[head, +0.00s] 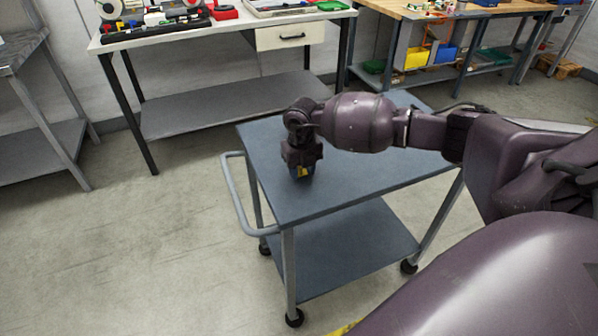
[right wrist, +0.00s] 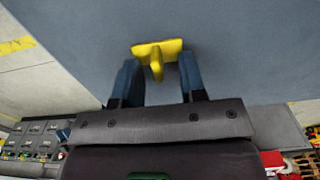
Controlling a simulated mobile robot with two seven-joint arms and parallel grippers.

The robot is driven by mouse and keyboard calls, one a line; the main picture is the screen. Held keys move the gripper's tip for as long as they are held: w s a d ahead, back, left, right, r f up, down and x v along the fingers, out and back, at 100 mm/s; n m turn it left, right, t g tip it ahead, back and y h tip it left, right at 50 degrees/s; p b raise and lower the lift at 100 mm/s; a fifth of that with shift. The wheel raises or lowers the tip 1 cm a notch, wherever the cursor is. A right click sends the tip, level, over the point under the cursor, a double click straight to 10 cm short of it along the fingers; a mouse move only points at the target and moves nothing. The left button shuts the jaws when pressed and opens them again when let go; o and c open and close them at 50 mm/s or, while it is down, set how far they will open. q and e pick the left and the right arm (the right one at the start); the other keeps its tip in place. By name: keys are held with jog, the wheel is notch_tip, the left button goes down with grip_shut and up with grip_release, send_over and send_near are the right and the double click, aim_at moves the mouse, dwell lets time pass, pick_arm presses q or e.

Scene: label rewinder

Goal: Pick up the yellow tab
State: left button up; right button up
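The yellow tab (right wrist: 157,48) is on the blue-grey top of the cart (head: 340,193). It has a flat wide plate and a narrow upright stem. In the right wrist view the two blue fingers of the right gripper (right wrist: 159,72) are apart, one on each side of the tab's stem, with gaps on both sides. The plate's ends lie just beyond the fingertips. My left gripper is not in view.
The rest of the cart top is bare. The cart has a lower shelf (head: 345,245), a side handle (head: 236,200) and wheels. A white workbench (head: 270,38) with tools and a wooden bench (head: 420,12) with bins stand behind. Open floor lies to the left.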

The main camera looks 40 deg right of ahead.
grip_shut()
jog(key=shift+r, duration=0.2)
